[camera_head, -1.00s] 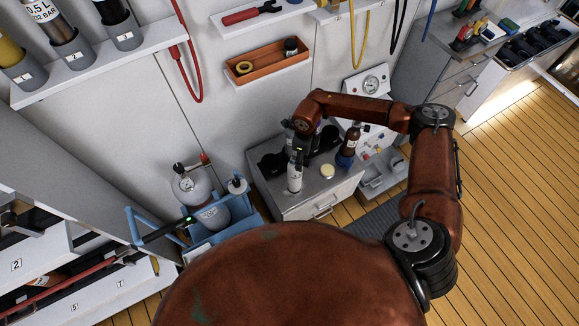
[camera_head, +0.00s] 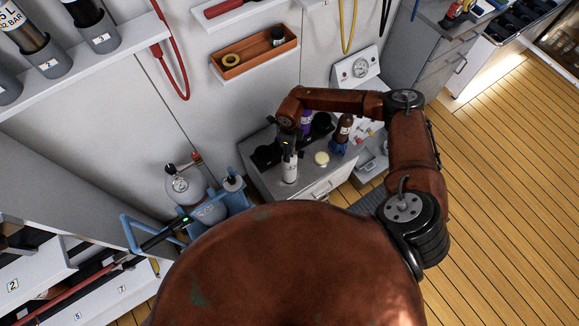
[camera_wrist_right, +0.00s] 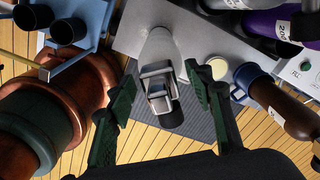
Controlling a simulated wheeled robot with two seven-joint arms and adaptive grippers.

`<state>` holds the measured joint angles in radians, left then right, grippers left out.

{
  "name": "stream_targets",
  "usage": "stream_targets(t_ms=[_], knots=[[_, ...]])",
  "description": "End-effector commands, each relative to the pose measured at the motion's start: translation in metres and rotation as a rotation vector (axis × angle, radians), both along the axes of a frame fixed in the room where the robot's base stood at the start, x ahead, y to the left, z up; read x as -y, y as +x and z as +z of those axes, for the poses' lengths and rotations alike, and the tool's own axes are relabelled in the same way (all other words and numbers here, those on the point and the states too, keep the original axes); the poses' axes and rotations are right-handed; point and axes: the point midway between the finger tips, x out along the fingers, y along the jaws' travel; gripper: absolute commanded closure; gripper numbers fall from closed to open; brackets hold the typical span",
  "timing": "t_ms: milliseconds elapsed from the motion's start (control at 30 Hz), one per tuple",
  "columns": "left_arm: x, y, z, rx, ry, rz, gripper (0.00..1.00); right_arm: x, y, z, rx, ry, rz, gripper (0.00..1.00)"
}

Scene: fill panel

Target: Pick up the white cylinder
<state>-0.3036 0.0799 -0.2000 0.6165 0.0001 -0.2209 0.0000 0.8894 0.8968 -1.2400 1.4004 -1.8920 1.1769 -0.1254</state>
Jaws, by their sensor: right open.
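The white cylinder (camera_head: 290,171) stands upright on the grey cabinet top (camera_head: 268,185) in the head view. My right gripper (camera_head: 287,150) is just above it, its arm reaching over from the right. In the right wrist view the cylinder (camera_wrist_right: 160,46) shows as a pale bottle shape with a grey squared fitting at its near end. The open green fingers of my right gripper (camera_wrist_right: 160,82) lie to either side of it, with visible gaps. I cannot tell the exact height left between them. My left gripper is not in view.
A gauge panel (camera_head: 358,69) stands behind. A grey gas cylinder (camera_head: 180,186) and blue frame (camera_head: 129,229) are left. Wooden floor (camera_head: 500,190) is clear at right.

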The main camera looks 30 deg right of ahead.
Motion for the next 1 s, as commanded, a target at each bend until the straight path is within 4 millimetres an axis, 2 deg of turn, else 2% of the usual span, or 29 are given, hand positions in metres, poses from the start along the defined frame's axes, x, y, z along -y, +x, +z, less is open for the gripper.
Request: stream_targets(t_ms=[100, 233, 600, 900, 1000], knots=[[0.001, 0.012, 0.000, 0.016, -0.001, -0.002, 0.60, 0.000, 0.000, -0.004, 0.001, 0.001, 0.000, 0.52], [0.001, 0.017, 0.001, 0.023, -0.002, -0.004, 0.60, 0.000, 0.000, -0.003, 0.001, 0.001, -0.001, 0.52], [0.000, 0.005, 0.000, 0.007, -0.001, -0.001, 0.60, 0.000, 0.000, -0.003, 0.001, 0.001, -0.001, 0.78], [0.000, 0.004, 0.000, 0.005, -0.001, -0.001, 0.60, 0.000, 0.000, -0.003, 0.001, 0.001, -0.001, 0.98], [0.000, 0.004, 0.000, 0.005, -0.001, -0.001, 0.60, 0.000, 0.000, -0.003, 0.001, 0.001, -0.001, 1.00]])
